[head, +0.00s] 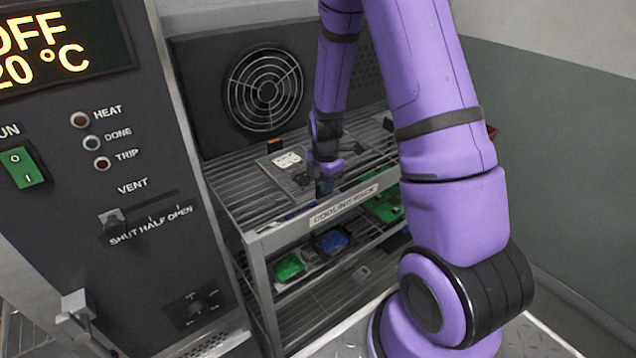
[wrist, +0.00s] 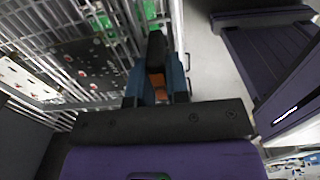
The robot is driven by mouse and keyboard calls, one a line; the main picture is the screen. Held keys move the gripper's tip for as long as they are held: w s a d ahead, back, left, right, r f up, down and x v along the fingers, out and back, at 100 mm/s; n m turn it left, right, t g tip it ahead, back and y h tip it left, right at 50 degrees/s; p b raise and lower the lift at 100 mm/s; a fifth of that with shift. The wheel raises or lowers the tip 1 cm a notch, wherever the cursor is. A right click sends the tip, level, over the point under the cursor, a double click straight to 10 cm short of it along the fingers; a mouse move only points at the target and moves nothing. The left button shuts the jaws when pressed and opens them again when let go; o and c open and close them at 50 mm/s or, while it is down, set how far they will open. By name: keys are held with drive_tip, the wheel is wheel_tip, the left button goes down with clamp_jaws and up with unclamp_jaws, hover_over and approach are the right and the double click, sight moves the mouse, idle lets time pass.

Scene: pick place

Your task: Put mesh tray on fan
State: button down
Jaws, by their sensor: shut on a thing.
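A dark flat tray (head: 300,183), which looks like the mesh tray, is at the rack's top shelf with a white dotted piece on it. I cannot tell whether it rests or is slightly raised. My gripper (head: 325,188) is at its front right end, fingers pointing down. In the wrist view my gripper (wrist: 157,88) is shut on an orange piece (wrist: 157,80), apparently the tray's handle. The fan (head: 267,91) is a round grille in the dark panel behind the shelf. My arm hides part of the shelf's right side.
The cooling rack (head: 318,222) has slatted shelves. A control cabinet (head: 120,190) stands close on the left. The top shelf's left part is bare.

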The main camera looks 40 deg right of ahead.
drive_tip(key=shift+f, duration=0.15)
drive_tip(key=c, duration=1.1)
unclamp_jaws()
wheel_tip(320, 180, up, 20)
drive_tip(key=s+a+m+t, duration=0.1)
drive_tip(key=s+a+m, duration=0.2)
drive_tip(key=s+a+r+m+t, duration=0.2)
drive_tip(key=s+a+r+m, duration=0.2)
drive_tip(key=s+r+m, duration=0.3)
drive_tip(key=s+a+r+m+t, duration=0.2)
drive_tip(key=s+r+m, duration=0.6)
drive_tip(key=s, duration=0.5)
drive_tip(key=shift+s+a, duration=0.3)
drive_tip(key=shift+a, duration=0.55)
